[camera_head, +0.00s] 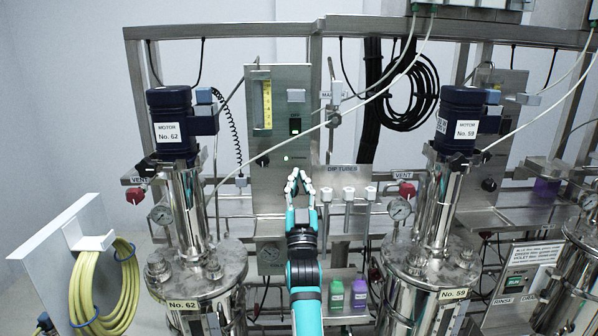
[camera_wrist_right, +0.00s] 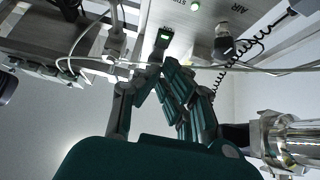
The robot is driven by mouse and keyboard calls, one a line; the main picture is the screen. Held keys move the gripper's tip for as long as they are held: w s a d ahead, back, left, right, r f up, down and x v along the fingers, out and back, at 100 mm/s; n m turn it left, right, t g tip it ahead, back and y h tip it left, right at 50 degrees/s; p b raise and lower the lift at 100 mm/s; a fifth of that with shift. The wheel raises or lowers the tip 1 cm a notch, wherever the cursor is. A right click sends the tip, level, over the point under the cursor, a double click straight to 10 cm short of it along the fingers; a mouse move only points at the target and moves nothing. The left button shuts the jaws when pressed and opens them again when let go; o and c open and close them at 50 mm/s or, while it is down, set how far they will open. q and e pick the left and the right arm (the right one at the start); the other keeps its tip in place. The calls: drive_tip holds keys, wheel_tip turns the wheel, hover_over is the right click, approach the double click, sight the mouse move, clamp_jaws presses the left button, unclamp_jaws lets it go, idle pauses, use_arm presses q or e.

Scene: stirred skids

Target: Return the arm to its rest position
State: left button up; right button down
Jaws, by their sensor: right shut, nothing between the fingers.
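My right arm, teal with a black wrist, reaches up through the lower middle of the head view. My right gripper (camera_head: 299,176) is shut and empty, its fingertips drawn together in front of the steel panel (camera_head: 265,180). The gripper also shows in the right wrist view (camera_wrist_right: 162,75), with its dark fingers converging below a green-lit switch. The fingers look close to the panel in the head view; I cannot tell whether they touch it. My left gripper is not in view.
Steel vessels with motors No. 62 (camera_head: 173,125) and No. 59 (camera_head: 459,120) flank the arm. White-topped dip tubes (camera_head: 348,194) hang right of the gripper. Green (camera_head: 336,294) and purple (camera_head: 359,293) bottles stand low. A yellow hose coil (camera_head: 103,290) hangs at left. Thin lines cross above.

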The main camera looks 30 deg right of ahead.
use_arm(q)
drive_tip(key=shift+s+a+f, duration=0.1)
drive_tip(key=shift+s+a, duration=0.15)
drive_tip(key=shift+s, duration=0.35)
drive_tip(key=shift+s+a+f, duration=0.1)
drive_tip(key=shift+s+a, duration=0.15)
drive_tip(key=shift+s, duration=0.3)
use_arm(e)
drive_tip(key=shift+s+f, duration=0.15)
drive_tip(key=shift+f, duration=0.1)
drive_tip(key=shift+f, duration=0.1)
